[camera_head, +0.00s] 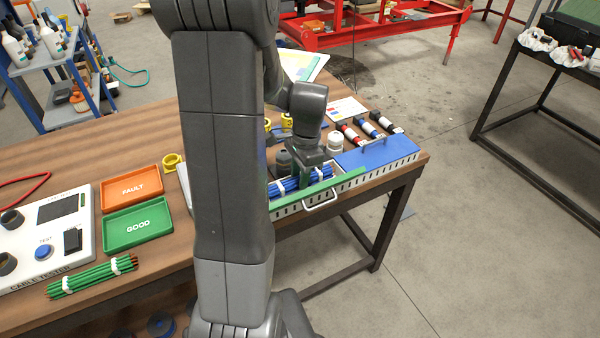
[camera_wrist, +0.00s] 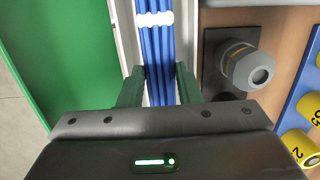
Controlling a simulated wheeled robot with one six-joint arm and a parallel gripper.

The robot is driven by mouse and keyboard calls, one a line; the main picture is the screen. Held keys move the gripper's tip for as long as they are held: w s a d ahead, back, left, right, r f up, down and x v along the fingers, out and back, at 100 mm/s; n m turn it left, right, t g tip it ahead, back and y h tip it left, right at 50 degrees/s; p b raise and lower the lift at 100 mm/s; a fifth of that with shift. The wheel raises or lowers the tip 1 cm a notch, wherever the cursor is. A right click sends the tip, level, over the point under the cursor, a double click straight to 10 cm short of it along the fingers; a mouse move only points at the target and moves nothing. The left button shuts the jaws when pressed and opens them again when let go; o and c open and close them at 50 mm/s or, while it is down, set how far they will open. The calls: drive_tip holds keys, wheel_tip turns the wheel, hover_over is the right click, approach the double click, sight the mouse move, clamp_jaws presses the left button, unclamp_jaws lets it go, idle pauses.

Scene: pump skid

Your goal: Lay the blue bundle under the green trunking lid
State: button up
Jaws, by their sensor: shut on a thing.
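The blue bundle (camera_head: 285,187) is a set of blue cables with white ties. It lies lengthwise over or in the grey slotted trunking (camera_head: 290,209); how deep it sits I cannot tell. My gripper (camera_head: 304,181) is shut on the bundle. In the wrist view the green fingers of my gripper (camera_wrist: 158,86) stand on both sides of the blue bundle (camera_wrist: 155,45). The green trunking lid (camera_head: 345,180) is swung open along the front side, with a metal handle. The green lid fills the left of the wrist view (camera_wrist: 60,55). My arm hides the trunking's left part.
A blue lid (camera_head: 372,153) covers the trunking's right section. A green bundle (camera_head: 92,276), cable tester (camera_head: 45,240), FAULT tray (camera_head: 133,208) and GOOD tray (camera_head: 138,246) are at left.

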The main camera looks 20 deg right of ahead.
drive_tip(key=shift+f+b, duration=1.1)
drive_tip(key=shift+f, duration=0.7)
drive_tip(key=o, duration=1)
drive_tip(key=shift+r, duration=0.1)
drive_tip(key=r, duration=0.4)
drive_tip(key=d+r, duration=0.1)
drive_tip(key=r, duration=0.4)
drive_tip(key=r+p, duration=0.1)
drive_tip(key=r, duration=0.3)
drive_tip(key=shift+d+r, duration=0.3)
